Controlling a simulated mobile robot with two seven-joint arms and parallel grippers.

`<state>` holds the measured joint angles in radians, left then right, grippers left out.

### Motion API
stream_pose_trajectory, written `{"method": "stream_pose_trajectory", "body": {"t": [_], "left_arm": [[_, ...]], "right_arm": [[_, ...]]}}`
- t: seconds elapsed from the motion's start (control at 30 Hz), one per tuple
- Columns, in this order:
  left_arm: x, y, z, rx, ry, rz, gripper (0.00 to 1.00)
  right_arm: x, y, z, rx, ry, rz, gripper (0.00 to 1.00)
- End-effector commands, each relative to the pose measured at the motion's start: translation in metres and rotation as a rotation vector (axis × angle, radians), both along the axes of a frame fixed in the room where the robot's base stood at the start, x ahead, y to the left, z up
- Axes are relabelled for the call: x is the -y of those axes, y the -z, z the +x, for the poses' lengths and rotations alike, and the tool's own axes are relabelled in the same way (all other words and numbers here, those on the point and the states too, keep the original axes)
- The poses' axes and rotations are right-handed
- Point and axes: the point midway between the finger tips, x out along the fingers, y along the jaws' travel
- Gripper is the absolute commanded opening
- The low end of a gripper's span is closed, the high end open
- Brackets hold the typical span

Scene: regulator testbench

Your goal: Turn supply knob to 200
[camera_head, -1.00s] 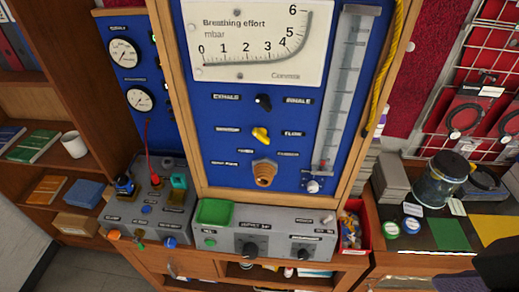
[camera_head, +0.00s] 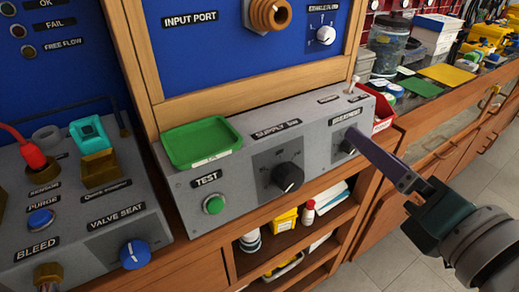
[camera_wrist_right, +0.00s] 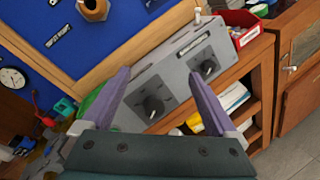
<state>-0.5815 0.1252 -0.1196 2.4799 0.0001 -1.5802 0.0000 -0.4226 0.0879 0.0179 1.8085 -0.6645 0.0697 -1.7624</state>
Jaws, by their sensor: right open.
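The supply knob (camera_head: 288,177) is a black knob on the front of the grey control box (camera_head: 250,192), under the "SUPPLY" label. It also shows in the right wrist view (camera_wrist_right: 153,107), in the gap between my fingers as seen by that camera. My right gripper (camera_head: 362,145) comes in from the right in the head view, its purple finger in front of the box's right part, close to the right-hand knob (camera_head: 347,144). In the right wrist view its two purple fingers (camera_wrist_right: 158,80) are spread with nothing between them. The scale numbers are too small to read. My left gripper is not in view.
A green tray (camera_head: 202,143) lies on the box, above a green TEST button (camera_head: 214,205). A valve box with a blue knob (camera_head: 135,254) stands at the left. A red bin (camera_head: 383,112) is beside the box's right end. Shelves lie below.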

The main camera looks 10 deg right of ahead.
Motion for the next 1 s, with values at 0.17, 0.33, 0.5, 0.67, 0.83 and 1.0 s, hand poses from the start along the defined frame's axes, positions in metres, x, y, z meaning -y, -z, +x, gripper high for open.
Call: {"method": "stream_pose_trajectory", "body": {"t": [0.17, 0.33, 0.5, 0.67, 0.83, 1.0], "left_arm": [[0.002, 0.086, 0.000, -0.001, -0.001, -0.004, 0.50], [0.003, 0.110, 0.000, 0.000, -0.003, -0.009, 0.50], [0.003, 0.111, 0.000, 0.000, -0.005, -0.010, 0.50], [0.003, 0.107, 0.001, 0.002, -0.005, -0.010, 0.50], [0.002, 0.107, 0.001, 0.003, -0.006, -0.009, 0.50], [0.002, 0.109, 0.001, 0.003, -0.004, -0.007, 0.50]], "right_arm": [[-0.027, 0.085, -0.003, 0.130, -0.188, -0.324, 0.94], [-0.044, 0.110, -0.009, 0.213, -0.287, -0.491, 0.94], [-0.052, 0.111, -0.003, 0.242, -0.314, -0.537, 0.94], [-0.060, 0.109, 0.021, 0.243, -0.314, -0.536, 0.94], [-0.071, 0.110, 0.052, 0.242, -0.314, -0.535, 0.94], [-0.078, 0.111, 0.074, 0.238, -0.313, -0.534, 0.94]]}}
